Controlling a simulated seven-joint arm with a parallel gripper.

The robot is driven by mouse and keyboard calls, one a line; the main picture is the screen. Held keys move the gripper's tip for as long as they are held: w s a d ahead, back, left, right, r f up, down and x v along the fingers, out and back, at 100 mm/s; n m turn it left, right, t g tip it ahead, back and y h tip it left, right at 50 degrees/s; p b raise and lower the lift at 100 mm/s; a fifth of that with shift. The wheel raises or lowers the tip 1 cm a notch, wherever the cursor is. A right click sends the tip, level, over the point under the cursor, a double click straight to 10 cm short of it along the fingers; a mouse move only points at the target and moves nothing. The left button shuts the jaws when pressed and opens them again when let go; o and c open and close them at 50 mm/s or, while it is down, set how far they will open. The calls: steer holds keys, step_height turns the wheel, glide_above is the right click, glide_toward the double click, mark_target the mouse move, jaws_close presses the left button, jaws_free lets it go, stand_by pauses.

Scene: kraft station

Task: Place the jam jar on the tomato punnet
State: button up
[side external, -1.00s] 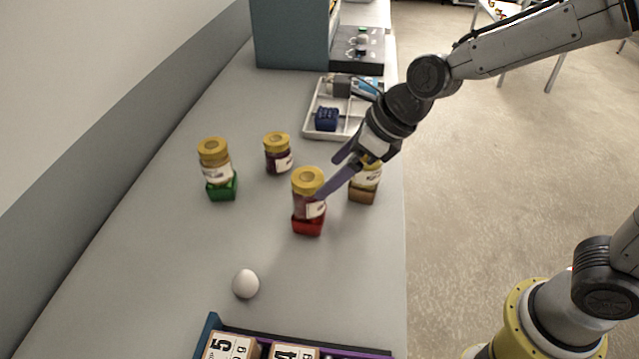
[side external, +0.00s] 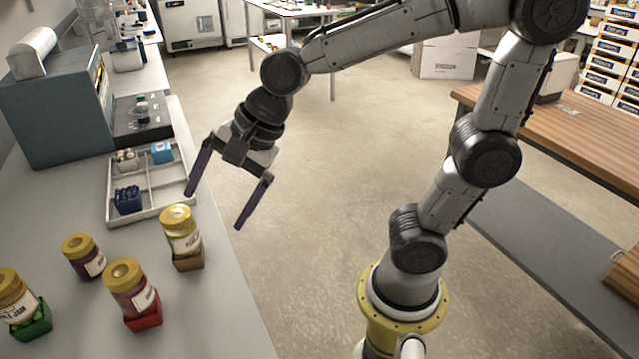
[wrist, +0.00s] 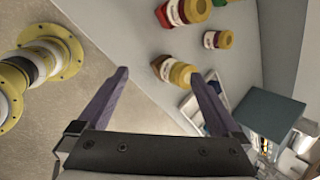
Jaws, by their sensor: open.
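A yellow-lidded jar with red contents (side external: 130,287) stands upright on a red punnet (side external: 146,319), which I take for the tomato punnet. The jar also shows in the wrist view (wrist: 187,11). A jar labelled "JAM" (side external: 14,299) stands on a green punnet (side external: 32,322). A pale yellow jar (side external: 182,235) stands on a brown punnet (side external: 189,262). A shorter dark jar (side external: 84,258) stands directly on the table. My gripper (side external: 214,210) is open and empty, right of the jars, apart from them. Both fingers show in the wrist view (wrist: 158,75).
A white divided tray (side external: 172,212) with small items lies behind the jars on the grey table (side external: 215,318). A teal box (side external: 60,125) and a dark panel device (side external: 143,122) stand farther back. Open floor lies right of the table edge.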

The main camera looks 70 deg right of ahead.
steer(key=s+d+n+h, duration=0.2)
steer(key=s+d+n, duration=0.7)
steer(key=s+n, duration=0.4)
steer(key=n, duration=0.4)
steer(key=shift+s+f+h, duration=0.15)
steer(key=shift+f+h, duration=0.15)
steer(key=shift+f, duration=0.1)
